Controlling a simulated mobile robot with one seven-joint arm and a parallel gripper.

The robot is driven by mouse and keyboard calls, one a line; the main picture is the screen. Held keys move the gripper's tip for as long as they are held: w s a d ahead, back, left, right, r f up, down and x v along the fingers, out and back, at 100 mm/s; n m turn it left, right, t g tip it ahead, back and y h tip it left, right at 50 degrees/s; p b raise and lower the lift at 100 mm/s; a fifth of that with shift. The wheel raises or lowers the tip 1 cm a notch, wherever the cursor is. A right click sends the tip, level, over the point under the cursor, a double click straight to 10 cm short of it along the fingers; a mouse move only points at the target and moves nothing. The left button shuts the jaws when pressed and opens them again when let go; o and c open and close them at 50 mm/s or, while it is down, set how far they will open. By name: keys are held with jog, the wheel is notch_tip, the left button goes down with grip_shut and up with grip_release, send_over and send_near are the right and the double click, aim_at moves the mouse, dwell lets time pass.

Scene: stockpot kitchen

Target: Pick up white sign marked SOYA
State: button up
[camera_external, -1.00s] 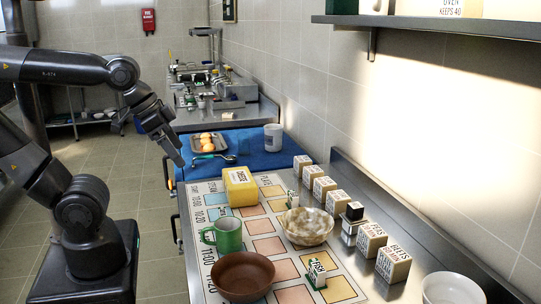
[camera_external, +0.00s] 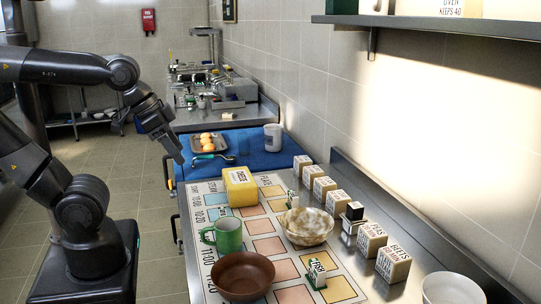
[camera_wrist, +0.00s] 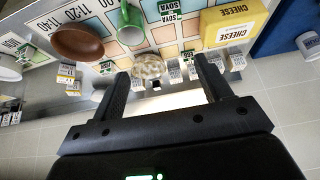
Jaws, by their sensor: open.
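A small white sign marked SOYA (camera_wrist: 168,12) with green on it shows at the top of the wrist view, between the green mug and the yellow cheese block. My gripper (camera_external: 179,158) is in the air left of the counter, apart from the sign. In the wrist view its two fingers (camera_wrist: 162,70) are spread wide with nothing held between them.
The yellow cheese block (camera_external: 240,187), green mug (camera_external: 223,236), brown bowl (camera_external: 243,276) and mottled bowl (camera_external: 307,226) stand around the sign. A FISH sign (camera_external: 317,273) stands nearer the front. Several labelled blocks (camera_external: 324,188) line the wall side. A tray (camera_external: 209,144) sits on the blue surface.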

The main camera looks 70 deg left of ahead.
jog(key=m+g, duration=0.1)
jog(key=g, duration=0.6)
send_near(223, 211)
notch_tip(223, 211, down, 5)
jog(key=shift+s+d+f, duration=0.1)
jog(key=shift+s+f, duration=0.25)
jog(key=shift+f, duration=0.7)
jog(key=shift+s+f, duration=0.15)
jog(key=shift+f, duration=0.75)
jog(key=shift+s+f, duration=0.2)
jog(key=shift+f, duration=0.65)
jog(key=shift+c, duration=0.3)
jog(key=c, duration=1)
